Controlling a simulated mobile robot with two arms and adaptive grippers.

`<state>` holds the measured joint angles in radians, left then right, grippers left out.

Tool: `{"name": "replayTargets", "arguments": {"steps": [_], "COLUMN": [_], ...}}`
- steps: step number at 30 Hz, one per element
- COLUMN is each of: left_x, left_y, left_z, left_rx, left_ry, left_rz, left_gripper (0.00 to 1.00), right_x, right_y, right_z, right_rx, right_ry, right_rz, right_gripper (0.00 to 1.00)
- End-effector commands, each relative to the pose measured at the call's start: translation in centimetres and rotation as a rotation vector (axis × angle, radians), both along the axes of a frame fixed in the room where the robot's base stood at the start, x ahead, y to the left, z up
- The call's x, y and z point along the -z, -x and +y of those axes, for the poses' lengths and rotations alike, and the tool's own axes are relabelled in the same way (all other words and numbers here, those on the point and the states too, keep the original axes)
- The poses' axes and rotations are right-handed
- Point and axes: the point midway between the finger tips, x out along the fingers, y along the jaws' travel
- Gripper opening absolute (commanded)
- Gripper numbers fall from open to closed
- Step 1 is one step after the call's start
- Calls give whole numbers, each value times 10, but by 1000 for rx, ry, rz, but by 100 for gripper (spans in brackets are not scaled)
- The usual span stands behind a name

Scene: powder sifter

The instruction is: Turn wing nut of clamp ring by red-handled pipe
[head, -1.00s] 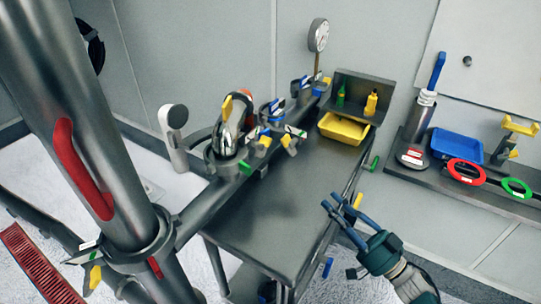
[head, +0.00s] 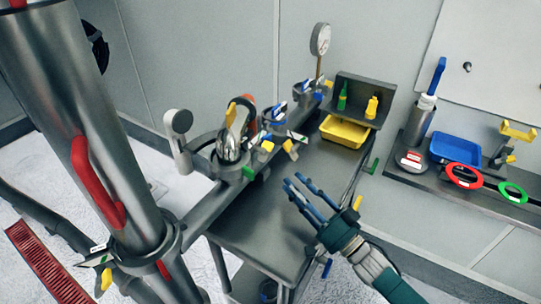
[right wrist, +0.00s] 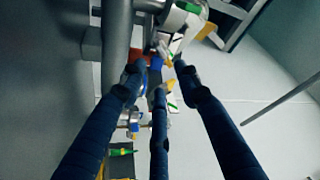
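The large grey pipe (head: 100,130) with red handles (head: 95,180) stands at the left of the head view. A clamp ring (head: 150,255) goes around its lower part. A yellow wing nut (head: 106,279) shows at the ring's left side, beside a small labelled lever (head: 98,250). My right gripper (head: 298,186) is open and empty, above the grey bench and well to the right of the ring. Its three dark blue fingers are spread apart in the right wrist view (right wrist: 158,78), with nothing held between them. My left gripper is out of view.
A grey horizontal pipe with several clamps and yellow wing nuts (head: 267,146) lies between my right gripper and the red-handled pipe. The grey bench (head: 270,215) is mostly bare; a yellow tray (head: 344,131) is at its back. A wall shelf (head: 430,172) is at right.

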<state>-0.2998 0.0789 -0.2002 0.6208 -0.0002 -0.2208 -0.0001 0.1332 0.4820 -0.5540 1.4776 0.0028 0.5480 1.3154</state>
Motion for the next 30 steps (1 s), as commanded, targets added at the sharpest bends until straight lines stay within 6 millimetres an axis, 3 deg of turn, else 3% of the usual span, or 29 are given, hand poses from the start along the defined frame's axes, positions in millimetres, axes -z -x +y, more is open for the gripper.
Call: {"name": "replayTargets", "arguments": {"steps": [15,21,30], "left_x": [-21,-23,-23], "left_y": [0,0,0], "left_z": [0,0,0], "left_rx": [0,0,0], "left_ry": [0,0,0], "left_rz": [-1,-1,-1], "left_gripper": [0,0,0], "right_x": [-25,-28,-28], "right_y": [-64,-75,-76], "right_z": [53,63,64], "right_rx": [2,1,0], "right_ry": [-3,-1,-1], "right_rz": [-1,0,-1], "right_gripper": [32,32,32]}}
